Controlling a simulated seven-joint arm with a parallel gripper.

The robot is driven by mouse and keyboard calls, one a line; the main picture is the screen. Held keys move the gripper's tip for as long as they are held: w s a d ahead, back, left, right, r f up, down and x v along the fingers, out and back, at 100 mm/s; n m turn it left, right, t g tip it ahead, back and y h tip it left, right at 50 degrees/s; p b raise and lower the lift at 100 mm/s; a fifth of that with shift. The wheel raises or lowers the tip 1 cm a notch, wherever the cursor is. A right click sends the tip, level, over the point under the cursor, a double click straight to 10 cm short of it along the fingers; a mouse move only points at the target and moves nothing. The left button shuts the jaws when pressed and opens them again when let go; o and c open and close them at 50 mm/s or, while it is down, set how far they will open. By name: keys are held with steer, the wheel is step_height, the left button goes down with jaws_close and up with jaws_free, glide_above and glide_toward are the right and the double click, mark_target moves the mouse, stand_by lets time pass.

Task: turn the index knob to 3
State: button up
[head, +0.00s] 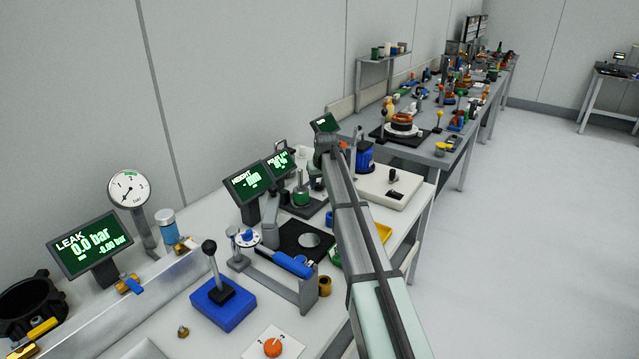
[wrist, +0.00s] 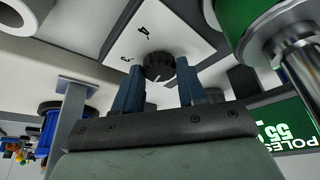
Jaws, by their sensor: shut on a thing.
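The index knob (wrist: 158,66) is a small black ribbed dial on a white plate (wrist: 125,42) in the wrist view. The digits 3 and 4 show on the plate. A pale mark on the knob faces the lower part of the picture, away from both digits. My gripper (wrist: 158,78) has one finger on each side of the knob and is shut on it. The rest of the dial is hidden behind the fingers and gripper body. In the head view my arm hides the fingertips and this knob.
A green cylinder with a metal shaft (wrist: 300,65) stands close to the right of the fingers in the wrist view, above the POLES display (wrist: 288,128). In the head view, an orange knob (head: 272,347) and a blue lever box (head: 223,304) are at the front.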

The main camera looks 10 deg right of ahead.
steer(key=shift+a+m+h, duration=0.1)
steer(key=shift+m+h, duration=0.5)
steer(key=shift+m, duration=0.95)
steer(key=shift+a+m+h, duration=0.1)
steer(key=shift+m+h, duration=0.5)
steer(key=shift+m, duration=0.95)
steer(key=shift+g, duration=0.3)
steer(key=o, duration=1.1)
steer(key=shift+c, duration=0.2)
steer(key=v, duration=1.3)
steer(key=shift+r, duration=0.4)
steer(key=shift+s+a, duration=0.1)
